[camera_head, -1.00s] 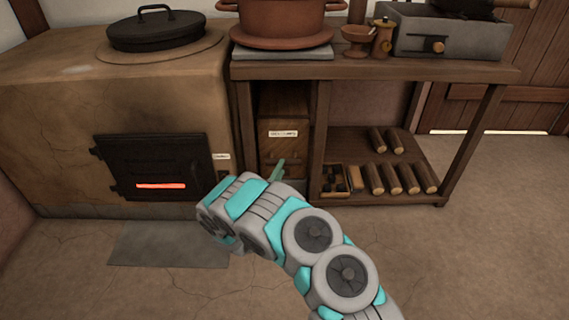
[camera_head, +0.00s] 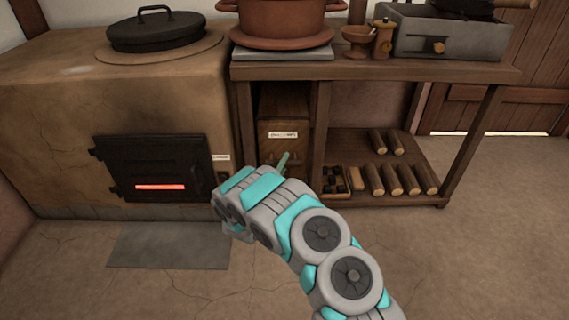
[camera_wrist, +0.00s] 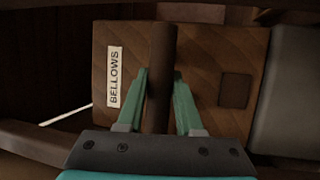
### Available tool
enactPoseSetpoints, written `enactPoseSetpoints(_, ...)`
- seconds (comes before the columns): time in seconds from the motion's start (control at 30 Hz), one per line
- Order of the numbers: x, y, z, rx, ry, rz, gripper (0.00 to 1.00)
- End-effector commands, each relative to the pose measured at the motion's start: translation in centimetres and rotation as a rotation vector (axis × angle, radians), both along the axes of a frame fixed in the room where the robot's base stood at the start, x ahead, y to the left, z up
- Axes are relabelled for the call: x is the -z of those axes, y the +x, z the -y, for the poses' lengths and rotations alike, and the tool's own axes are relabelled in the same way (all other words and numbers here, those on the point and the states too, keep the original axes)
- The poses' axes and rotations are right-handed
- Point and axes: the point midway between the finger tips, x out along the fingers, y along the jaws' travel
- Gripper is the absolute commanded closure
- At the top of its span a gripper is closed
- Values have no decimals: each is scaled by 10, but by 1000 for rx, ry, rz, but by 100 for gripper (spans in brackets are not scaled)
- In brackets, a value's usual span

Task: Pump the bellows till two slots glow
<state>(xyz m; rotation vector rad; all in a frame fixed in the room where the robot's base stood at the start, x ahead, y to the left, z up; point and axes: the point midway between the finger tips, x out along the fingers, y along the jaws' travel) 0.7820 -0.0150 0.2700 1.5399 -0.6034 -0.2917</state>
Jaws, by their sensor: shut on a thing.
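The bellows (camera_head: 284,108) is a brown wooden box with a white label, standing under the bench beside the stove. In the wrist view its face (camera_wrist: 215,55) carries the label BELLOWS. My gripper (camera_wrist: 160,88) is shut on the bellows' dark upright handle (camera_wrist: 162,45), with a green finger on each side. In the head view my gripper (camera_head: 283,161) shows only as a green tip; the arm hides the handle. The stove's black door (camera_head: 155,160) shows one glowing orange-red slot (camera_head: 160,187) low down. I see no other glowing slot.
The clay stove (camera_head: 60,110) stands left with a black lid (camera_head: 155,31) on top. The floor in front is clear.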

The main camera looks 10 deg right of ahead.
Motion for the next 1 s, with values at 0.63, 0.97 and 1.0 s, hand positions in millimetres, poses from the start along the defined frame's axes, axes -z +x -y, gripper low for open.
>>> enactPoseSetpoints(0.63, 1, 0, 0, 0, 0, -2, 100)
enactPoseSetpoints(0.97, 1, 0, 0, 0, 0, -2, 100)
enactPoseSetpoints(1.0, 1, 0, 0, 0, 0, -2, 100)
